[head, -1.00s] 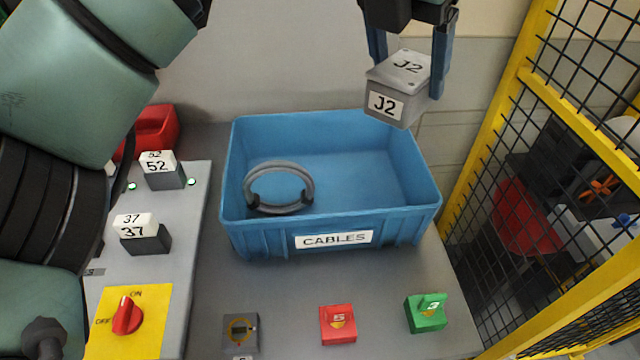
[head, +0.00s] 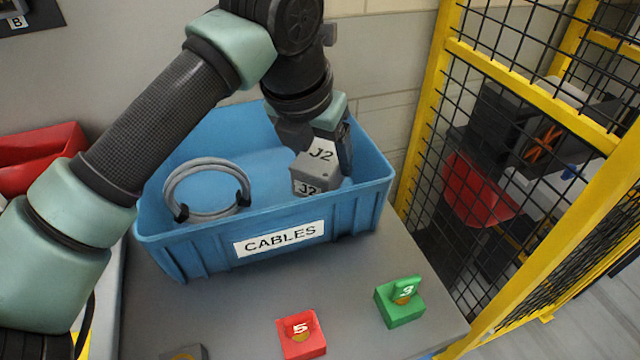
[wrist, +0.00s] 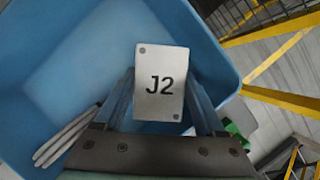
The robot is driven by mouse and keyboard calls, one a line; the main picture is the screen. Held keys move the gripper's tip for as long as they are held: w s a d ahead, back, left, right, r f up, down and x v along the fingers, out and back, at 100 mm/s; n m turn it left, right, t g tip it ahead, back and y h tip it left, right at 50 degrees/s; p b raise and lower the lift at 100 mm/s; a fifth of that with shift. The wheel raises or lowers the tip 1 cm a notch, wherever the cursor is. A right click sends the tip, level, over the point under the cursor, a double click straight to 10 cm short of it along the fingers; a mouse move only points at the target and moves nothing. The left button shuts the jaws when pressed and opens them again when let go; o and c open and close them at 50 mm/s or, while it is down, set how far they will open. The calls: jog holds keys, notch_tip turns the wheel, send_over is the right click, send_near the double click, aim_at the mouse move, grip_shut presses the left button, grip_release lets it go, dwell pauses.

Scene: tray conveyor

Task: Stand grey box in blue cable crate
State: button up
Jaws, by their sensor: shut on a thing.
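The blue crate (head: 215,250) labelled CABLES stands on the grey table. The grey box (head: 313,176) marked J2 is inside the crate's right part, label top upward. My gripper (head: 322,150) is shut on the box from above. In the wrist view the box (wrist: 160,84) sits between the two fingers of my gripper (wrist: 164,95), with the crate wall (wrist: 205,40) around it. Whether the box touches the crate floor cannot be told.
A coiled grey cable (head: 168,190) with black ties stands in the crate's left part. A red block (head: 301,335) and a green block (head: 399,302) sit on the table in front. A yellow-framed mesh fence (head: 425,110) rises at the right. A red bin (head: 40,160) is at the left.

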aim_at(314, 165)
jog(key=shift+f, duration=2.65)
jog(key=shift+b, duration=0.3)
jog(key=o, duration=1.4)
jog(key=shift+f, duration=0.1)
jog(key=p+v, duration=0.1)
jog(key=v, duration=1.1)
jog(key=shift+a, duration=0.1)
jog(key=shift+s, duration=0.1)
